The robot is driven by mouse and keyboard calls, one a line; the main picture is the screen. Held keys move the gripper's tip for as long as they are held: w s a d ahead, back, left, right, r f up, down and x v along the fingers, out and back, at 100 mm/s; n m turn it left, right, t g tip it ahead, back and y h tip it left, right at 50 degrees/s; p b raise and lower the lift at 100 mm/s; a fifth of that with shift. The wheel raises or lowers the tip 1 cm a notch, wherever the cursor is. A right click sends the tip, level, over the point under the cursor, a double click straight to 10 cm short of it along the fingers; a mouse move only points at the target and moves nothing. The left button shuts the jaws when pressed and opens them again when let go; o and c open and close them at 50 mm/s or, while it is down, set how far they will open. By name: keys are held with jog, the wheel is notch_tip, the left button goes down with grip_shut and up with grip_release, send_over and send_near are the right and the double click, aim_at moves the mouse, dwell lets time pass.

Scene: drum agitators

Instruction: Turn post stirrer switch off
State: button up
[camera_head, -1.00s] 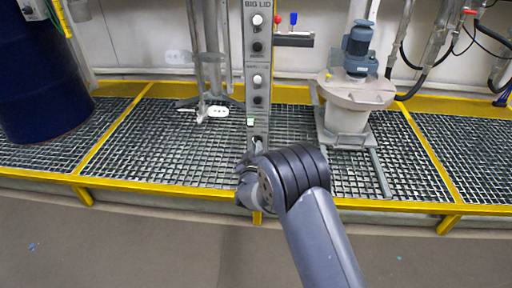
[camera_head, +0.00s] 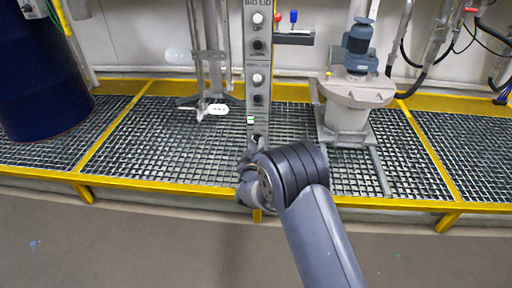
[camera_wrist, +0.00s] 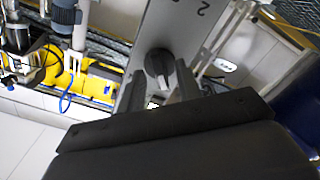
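A tall grey switch post (camera_head: 258,60) stands upright in the middle of the head view, with white and black round controls down its front and a "BIG LID" label near the top. In the wrist view, a black rotary knob (camera_wrist: 160,65) sits on the grey panel (camera_wrist: 190,25). My gripper (camera_wrist: 160,84) is open, with one finger on each side of the space just in front of the knob. I cannot tell whether the fingers touch it. In the head view, my arm hides the gripper and the lower part of the post.
A blue drum (camera_head: 42,70) stands at the left. A grey motor (camera_head: 358,45) sits on a round vessel (camera_head: 347,118) to the right of the post. Metal grating (camera_head: 160,140) with yellow edging (camera_head: 150,188) lies below. The floor (camera_head: 130,245) in front is clear.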

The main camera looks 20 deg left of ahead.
jog(key=p+v, duration=0.2)
jog(key=v, duration=0.8)
jog(key=shift+s, duration=0.35)
jog(key=shift+d, duration=0.15)
jog(key=b+x, duration=0.2)
jog(key=x, duration=0.9)
jog(key=shift+s, duration=0.1)
jog(key=shift+s, duration=0.15)
